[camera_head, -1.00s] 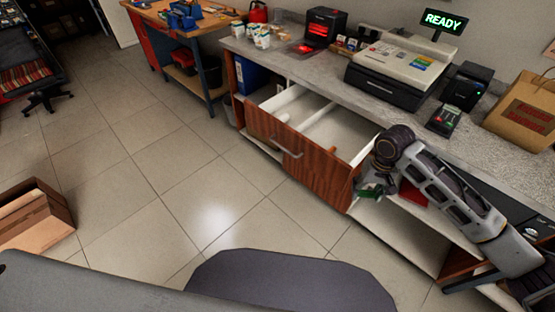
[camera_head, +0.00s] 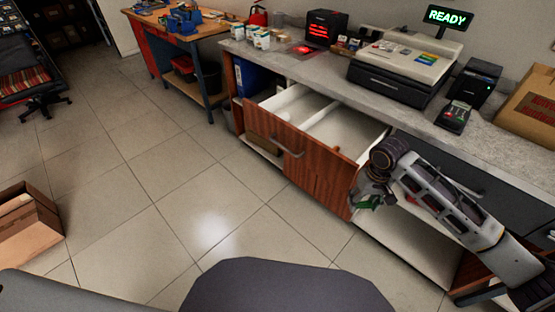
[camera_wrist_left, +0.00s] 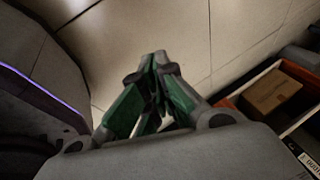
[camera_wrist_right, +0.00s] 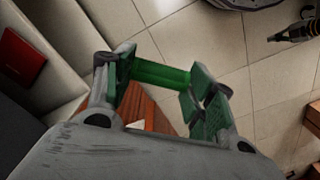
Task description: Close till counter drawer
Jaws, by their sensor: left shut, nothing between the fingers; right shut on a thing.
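The till counter drawer (camera_head: 335,130) is pulled well out of the counter in the head view. Its white inside looks mostly empty, and its reddish wooden front (camera_head: 318,175) carries a metal handle (camera_head: 288,148). My right gripper (camera_head: 366,198) is at the right end of the drawer front, away from the handle. My left gripper (camera_wrist_left: 158,92) is shut and empty above the floor in the left wrist view, out of the head view.
Open shelves lie below, with a blue binder (camera_head: 250,78). A cardboard box (camera_head: 25,225) stands on the floor at left. Tiled floor before the drawer is clear.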

